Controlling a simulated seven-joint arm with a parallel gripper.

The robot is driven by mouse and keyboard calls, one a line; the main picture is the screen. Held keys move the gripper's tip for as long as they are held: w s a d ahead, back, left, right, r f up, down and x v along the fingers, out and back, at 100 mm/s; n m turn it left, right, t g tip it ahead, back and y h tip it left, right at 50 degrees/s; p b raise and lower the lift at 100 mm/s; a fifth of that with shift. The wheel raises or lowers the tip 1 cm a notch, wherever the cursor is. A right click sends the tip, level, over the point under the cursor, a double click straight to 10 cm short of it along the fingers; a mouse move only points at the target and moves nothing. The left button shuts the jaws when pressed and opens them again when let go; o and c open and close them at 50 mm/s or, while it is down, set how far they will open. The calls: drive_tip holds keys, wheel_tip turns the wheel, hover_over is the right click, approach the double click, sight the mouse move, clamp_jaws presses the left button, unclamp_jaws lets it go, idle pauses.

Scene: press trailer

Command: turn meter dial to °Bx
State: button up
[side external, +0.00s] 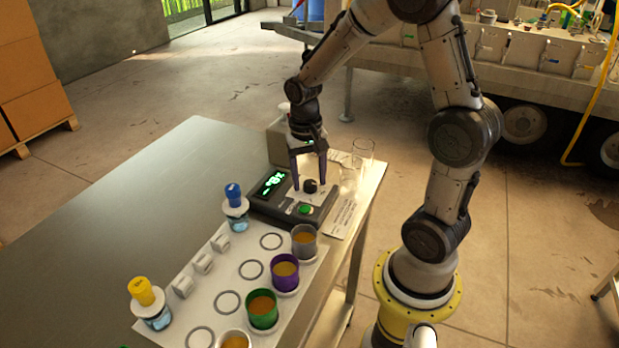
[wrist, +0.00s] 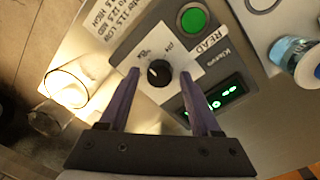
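The meter (side external: 262,206) is a dark box on the table with a lit green display (side external: 272,184). Its black round dial (side external: 310,186) sits on a white plate and also shows in the wrist view (wrist: 159,73). Small labels stand around the dial, too small to read surely; a light pointer mark shows on the knob. My gripper (side external: 310,181) points down over the dial. In the wrist view my gripper (wrist: 159,78) is open, with one purple finger on each side of the dial; both look apart from the knob.
A green button (wrist: 193,20) marked READ is beside the dial. Clear glasses (side external: 362,150) stand behind the meter. A white tray (side external: 228,303) at the front holds several colored cups of amber liquid. A blue-capped bottle (side external: 236,208) stands near the meter. The table's left part is clear.

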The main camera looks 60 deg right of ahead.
sight(305, 185)
idle(0.3)
drive_tip(key=r, duration=1.3)
drive_tip(key=shift+w+a+r, duration=0.25)
drive_tip(key=shift+a+r, duration=0.05)
drive_tip(key=shift+r, duration=0.1)
drive_tip(key=s+a+r+n+t, duration=0.3)
drive_tip(key=s+a+r, duration=0.2)
drive_tip(key=s+a, duration=0.15)
drive_tip(key=s+a+f+n+t, duration=0.1)
drive_tip(key=s+n, duration=0.1)
drive_tip(key=s+a+f+n+t, duration=0.1)
drive_tip(key=s+a+f+n, duration=0.1)
drive_tip(key=s+a+f+n+t, duration=0.1)
drive_tip(key=s+n, duration=0.1)
drive_tip(key=shift+s+a+f+n, duration=0.15)
drive_tip(key=shift+a+f+n, duration=0.1)
drive_tip(key=shift+f+n, duration=0.15)
